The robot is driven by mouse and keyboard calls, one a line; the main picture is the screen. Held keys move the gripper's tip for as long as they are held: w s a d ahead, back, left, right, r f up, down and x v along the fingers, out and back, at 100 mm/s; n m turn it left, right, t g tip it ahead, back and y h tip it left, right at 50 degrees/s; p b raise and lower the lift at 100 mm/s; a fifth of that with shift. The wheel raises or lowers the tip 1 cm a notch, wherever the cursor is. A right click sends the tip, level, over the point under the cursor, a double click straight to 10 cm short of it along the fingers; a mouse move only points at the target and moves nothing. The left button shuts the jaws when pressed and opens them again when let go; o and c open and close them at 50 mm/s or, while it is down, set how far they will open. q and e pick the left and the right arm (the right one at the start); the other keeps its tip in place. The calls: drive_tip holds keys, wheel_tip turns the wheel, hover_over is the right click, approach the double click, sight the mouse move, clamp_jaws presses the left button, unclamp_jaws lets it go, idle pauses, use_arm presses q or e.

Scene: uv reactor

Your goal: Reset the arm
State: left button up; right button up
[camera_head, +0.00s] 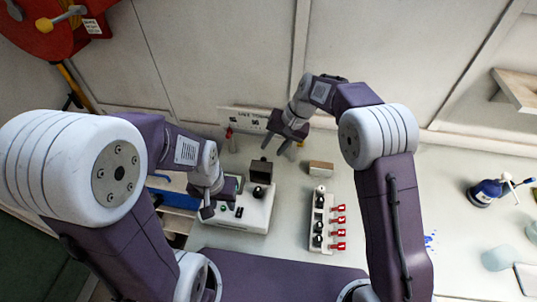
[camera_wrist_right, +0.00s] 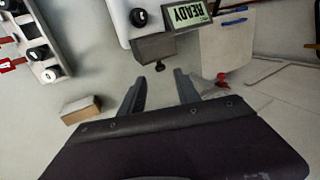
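My right gripper (camera_head: 284,146) hangs near the back wall, behind the white machine (camera_head: 258,214). In the right wrist view its two fingers (camera_wrist_right: 161,90) are apart with nothing between them. My left gripper (camera_head: 216,208) is over the left side of the white machine. Its fingers are small and partly hidden, so I cannot tell whether they are open. The machine carries a dark block (camera_head: 261,171).
A small brown box (camera_head: 321,168) lies right of my right gripper. A white rack (camera_head: 320,230) with black-capped vials and red tabs stands before it. A blue bottle (camera_head: 487,191) and glassware (camera_head: 499,258) stand far right. The wall is close behind my right gripper.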

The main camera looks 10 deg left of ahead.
use_arm(q)
drive_tip(key=shift+w, duration=0.1)
use_arm(e)
drive_tip(key=shift+w+r, duration=0.1)
use_arm(q)
drive_tip(key=shift+f, duration=0.1)
use_arm(e)
drive_tip(key=shift+d, duration=0.1)
